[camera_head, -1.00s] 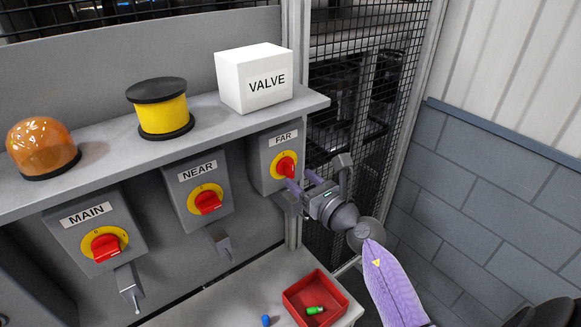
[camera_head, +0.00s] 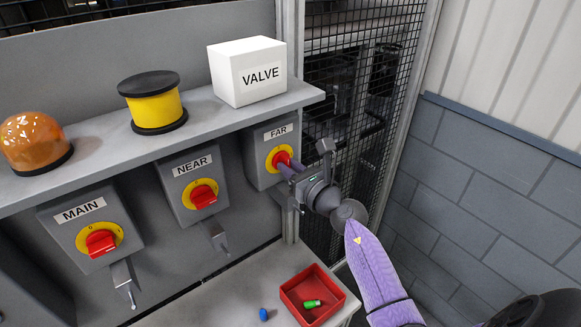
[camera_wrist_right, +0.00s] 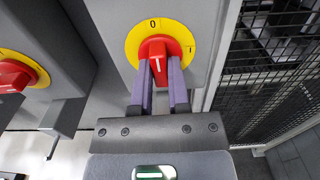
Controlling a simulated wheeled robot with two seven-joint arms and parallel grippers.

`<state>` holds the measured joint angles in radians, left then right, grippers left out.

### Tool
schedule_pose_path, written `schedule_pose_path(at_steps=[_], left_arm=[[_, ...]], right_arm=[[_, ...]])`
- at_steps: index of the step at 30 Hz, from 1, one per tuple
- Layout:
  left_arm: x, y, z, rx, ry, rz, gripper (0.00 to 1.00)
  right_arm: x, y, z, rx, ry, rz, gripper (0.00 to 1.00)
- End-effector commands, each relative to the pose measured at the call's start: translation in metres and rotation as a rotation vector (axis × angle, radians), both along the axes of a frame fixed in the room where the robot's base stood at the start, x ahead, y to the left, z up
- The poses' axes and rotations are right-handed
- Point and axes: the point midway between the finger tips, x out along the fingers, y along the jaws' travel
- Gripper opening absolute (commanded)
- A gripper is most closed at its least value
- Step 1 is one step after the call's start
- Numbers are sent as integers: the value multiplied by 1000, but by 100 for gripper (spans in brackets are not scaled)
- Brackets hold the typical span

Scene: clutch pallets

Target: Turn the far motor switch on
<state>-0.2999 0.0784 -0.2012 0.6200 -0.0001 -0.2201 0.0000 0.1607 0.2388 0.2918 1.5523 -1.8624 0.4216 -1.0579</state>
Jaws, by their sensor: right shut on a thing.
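The far motor switch is a grey box labelled FAR (camera_head: 279,132) with a yellow plate and a red knob (camera_wrist_right: 157,50). In the right wrist view the plate has a 0 at the top and a line mark at the right. The knob's handle stands upright there, in line with the 0. My right gripper (camera_head: 289,166) is shut on this knob, with one purple finger on each side in the right wrist view (camera_wrist_right: 160,76). Its fingers hide part of the knob in the head view. My left gripper is not in view.
The NEAR switch (camera_head: 203,195) and MAIN switch (camera_head: 101,243) sit to the left. A shelf above bears a VALVE box (camera_head: 249,88), a yellow-black cylinder (camera_head: 155,104) and an orange lamp (camera_head: 37,142). Below is a red tray (camera_head: 329,318). Mesh fencing (camera_head: 365,100) stands at right.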

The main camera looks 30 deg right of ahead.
Motion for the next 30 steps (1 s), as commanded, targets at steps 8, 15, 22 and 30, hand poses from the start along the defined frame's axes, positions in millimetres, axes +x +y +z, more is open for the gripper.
schedule_pose_path(at_steps=[8, 15, 22, 30], left_arm=[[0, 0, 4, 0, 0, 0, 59], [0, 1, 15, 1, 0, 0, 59], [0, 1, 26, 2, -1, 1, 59], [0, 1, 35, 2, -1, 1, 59]], right_arm=[[0, 0, 1, 51, 5, -1, 0], [0, 0, 2, 211, 19, -1, 0], [0, -1, 1, 428, 37, -1, 0], [0, -1, 1, 685, 56, -1, 0]])
